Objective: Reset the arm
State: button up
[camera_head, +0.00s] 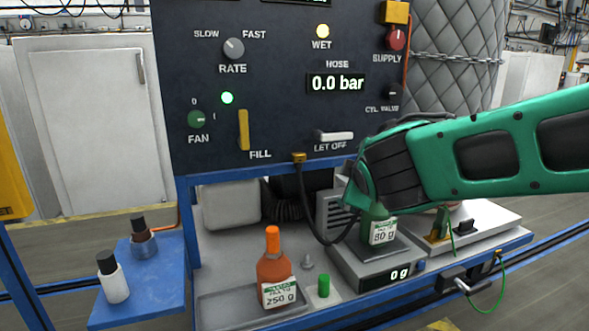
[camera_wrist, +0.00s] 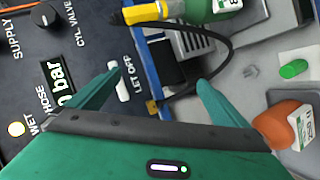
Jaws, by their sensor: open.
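My green arm reaches in from the right in the head view, in front of the lower right of the dark control panel (camera_head: 270,90). My gripper (camera_wrist: 150,85) shows in the wrist view with its two green fingers wide apart and nothing between them. The white LET OFF lever (camera_head: 334,136) is on the panel; in the wrist view it (camera_wrist: 124,80) appears between the fingers, and I cannot tell how far off. In the head view my fingertips are hidden behind my wrist.
An orange bottle (camera_head: 273,268) marked 250 g stands on the bench tray. A green bottle (camera_head: 382,232) marked 80 g stands on the scale (camera_head: 375,262), close below my wrist. A hose (camera_head: 303,200) hangs from the panel. A blue side shelf (camera_head: 140,280) holds two small bottles.

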jog(key=s+d+f+m+g+h, duration=0.25)
jog(key=s+d+f+m, duration=0.3)
jog(key=d, duration=0.55)
jog(key=s+d+f+m+g+h, duration=0.1)
jog(key=s+d+f+m+g, duration=0.5)
jog(key=d, duration=0.6)
jog(key=s+d+f+m+g+y, duration=0.2)
jog(key=s+f+m, duration=0.1)
jog(key=s, duration=1)
jog(key=s+d+f+m+g+y, duration=0.2)
jog(key=s+m, duration=0.4)
jog(key=s, duration=0.6)
jog(key=shift+s+d+f+g, duration=0.3)
jog(key=shift+s+f+g, duration=0.05)
jog(key=shift+f+g, duration=0.1)
jog(key=shift+w+f, duration=0.2)
jog(key=shift+w, duration=0.45)
